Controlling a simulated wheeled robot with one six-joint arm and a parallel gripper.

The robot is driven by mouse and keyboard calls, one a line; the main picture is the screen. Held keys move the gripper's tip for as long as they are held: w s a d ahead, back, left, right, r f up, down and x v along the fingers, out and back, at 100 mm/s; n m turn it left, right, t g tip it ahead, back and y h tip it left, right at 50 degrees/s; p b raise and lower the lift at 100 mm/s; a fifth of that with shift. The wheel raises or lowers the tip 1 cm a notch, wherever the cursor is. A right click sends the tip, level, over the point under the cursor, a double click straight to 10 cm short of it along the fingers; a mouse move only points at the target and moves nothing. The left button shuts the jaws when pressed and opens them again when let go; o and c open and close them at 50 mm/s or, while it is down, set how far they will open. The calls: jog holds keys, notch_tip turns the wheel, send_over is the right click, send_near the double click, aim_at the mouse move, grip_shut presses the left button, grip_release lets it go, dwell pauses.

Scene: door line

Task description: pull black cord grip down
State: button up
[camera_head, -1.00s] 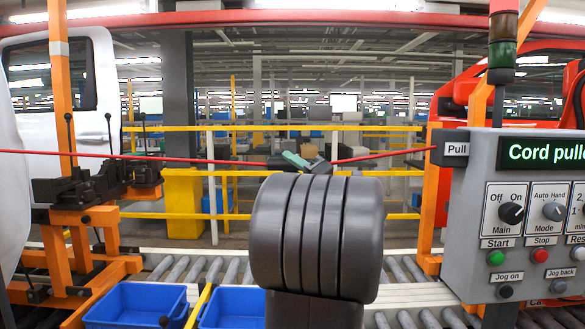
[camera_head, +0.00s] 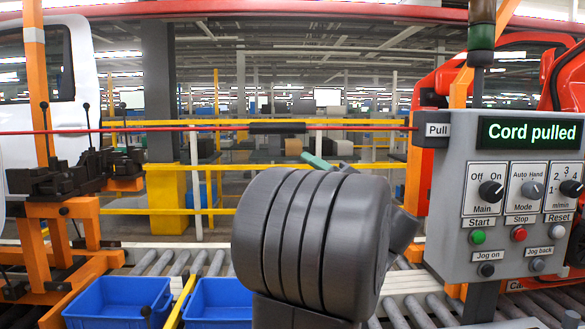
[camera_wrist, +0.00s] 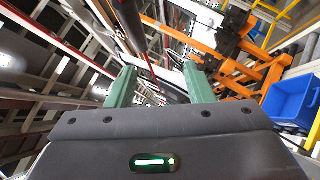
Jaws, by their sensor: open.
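The black cord grip (camera_head: 277,128) is a dark sleeve on the red cord (camera_head: 180,129). In the head view the cord runs nearly straight and level across the picture to the "Pull" switch (camera_head: 437,130). My gripper (camera_wrist: 158,82) is open, its two green fingers apart in the wrist view with no grip clearly seen between them. In the head view only a green fingertip (camera_head: 318,161) shows, below and right of the cord grip and apart from it; my grey arm hides the rest. The display (camera_head: 529,133) reads "Cord pulled".
The grey control box (camera_head: 450,230) with knobs and buttons stands at the right. An orange fixture (camera_head: 80,215) with black clamps is at the left. Blue bins (camera_head: 120,303) stand below, before a roller conveyor (camera_head: 190,262). Yellow railings (camera_head: 230,211) lie behind.

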aim_at(278, 128)
jog(key=shift+v, duration=1.4)
jog(key=shift+a, duration=0.1)
jog(key=p+x, duration=0.2)
jog(key=x, duration=0.9)
jog(key=shift+p, duration=0.4)
jog(key=shift+w+a, duration=0.1)
jog(key=shift+a, duration=0.05)
